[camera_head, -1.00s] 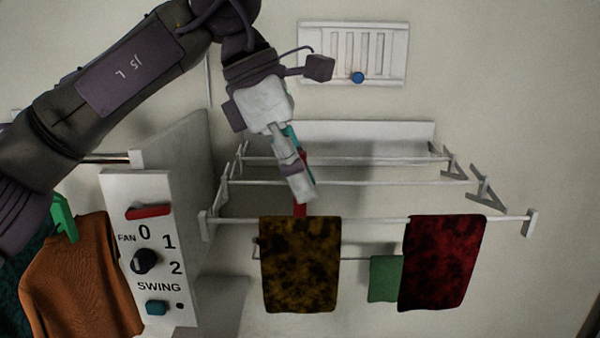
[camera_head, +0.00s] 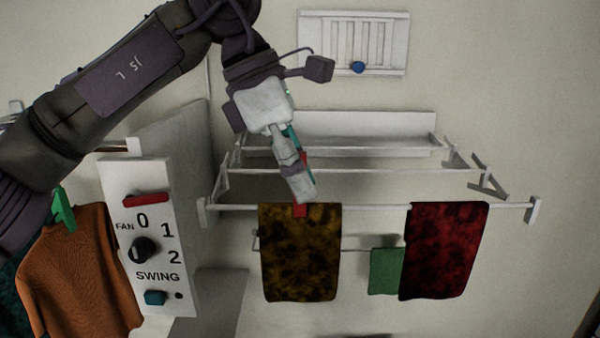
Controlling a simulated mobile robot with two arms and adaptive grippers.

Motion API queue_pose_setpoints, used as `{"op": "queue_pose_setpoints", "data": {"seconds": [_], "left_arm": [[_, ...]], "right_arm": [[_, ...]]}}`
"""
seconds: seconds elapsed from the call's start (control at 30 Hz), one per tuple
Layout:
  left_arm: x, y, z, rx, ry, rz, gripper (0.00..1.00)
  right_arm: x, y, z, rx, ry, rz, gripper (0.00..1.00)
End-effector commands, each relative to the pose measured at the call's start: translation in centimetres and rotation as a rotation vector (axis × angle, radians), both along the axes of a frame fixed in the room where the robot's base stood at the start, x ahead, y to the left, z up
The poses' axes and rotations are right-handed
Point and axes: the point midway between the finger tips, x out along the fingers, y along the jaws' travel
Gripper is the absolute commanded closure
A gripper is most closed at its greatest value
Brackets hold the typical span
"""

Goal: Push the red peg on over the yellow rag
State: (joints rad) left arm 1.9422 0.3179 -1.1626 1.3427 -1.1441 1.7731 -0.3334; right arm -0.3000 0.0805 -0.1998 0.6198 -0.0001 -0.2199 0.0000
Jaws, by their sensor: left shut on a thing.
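The yellow rag (camera_head: 299,258), dark-blotched, hangs over the front rail of the white drying rack (camera_head: 370,207). My left gripper (camera_head: 300,190) reaches down from above and is shut on the red peg (camera_head: 300,211). The peg's lower end shows just below the fingertips, overlapping the rag's top edge at the rail. The fingers hide most of the peg, so I cannot tell how far it straddles the rag. My right gripper is out of view.
A dark red rag (camera_head: 443,255) and a green cloth (camera_head: 385,271) hang to the right. A control panel (camera_head: 152,235) with a knob stands at left, beside an orange garment (camera_head: 85,270) with a green peg (camera_head: 63,210). The front rail between the rags is bare.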

Motion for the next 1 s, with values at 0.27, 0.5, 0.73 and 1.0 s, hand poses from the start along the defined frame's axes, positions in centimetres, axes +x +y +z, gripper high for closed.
{"op": "queue_pose_setpoints", "data": {"seconds": [0.27,0.5,0.73,1.0], "left_arm": [[0.0,0.0,-0.6,0.000,0.000,0.000,0.90],[0.0,0.0,-1.1,-0.001,0.000,0.000,0.90],[0.0,0.0,-1.6,-0.001,-0.001,0.000,0.90],[0.0,0.0,-2.1,-0.001,-0.001,0.000,0.90]], "right_arm": [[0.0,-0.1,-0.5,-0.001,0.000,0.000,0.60],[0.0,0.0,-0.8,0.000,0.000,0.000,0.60],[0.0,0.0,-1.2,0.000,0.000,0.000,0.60],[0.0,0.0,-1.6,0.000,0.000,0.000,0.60]]}}
